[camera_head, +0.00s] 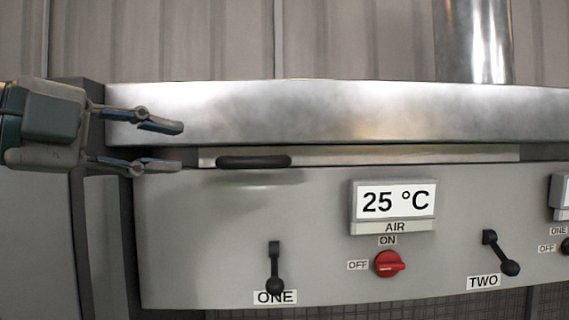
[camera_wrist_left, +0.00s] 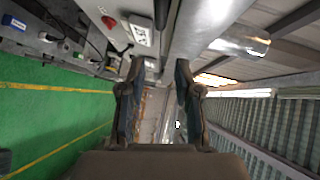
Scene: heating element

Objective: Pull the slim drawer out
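The slim drawer (camera_head: 400,154) is a narrow pale strip between the steel top and the grey control panel in the head view. Its black handle (camera_head: 253,162) sits near its left end. My left gripper (camera_head: 182,148) is to the left of the handle, with its two fingers spread one above the other and empty. In the left wrist view, the same gripper (camera_wrist_left: 154,75) shows both fingers apart. A dark bar near its upper middle may be the handle, but I cannot tell. My right gripper is in neither view.
The steel top (camera_head: 330,112) overhangs the drawer. The grey panel (camera_head: 210,240) below carries a 25 °C display (camera_head: 397,200), a red switch (camera_head: 390,264) and black levers ONE (camera_head: 274,268) and TWO (camera_head: 501,254). Green floor (camera_wrist_left: 45,125) shows in the wrist view.

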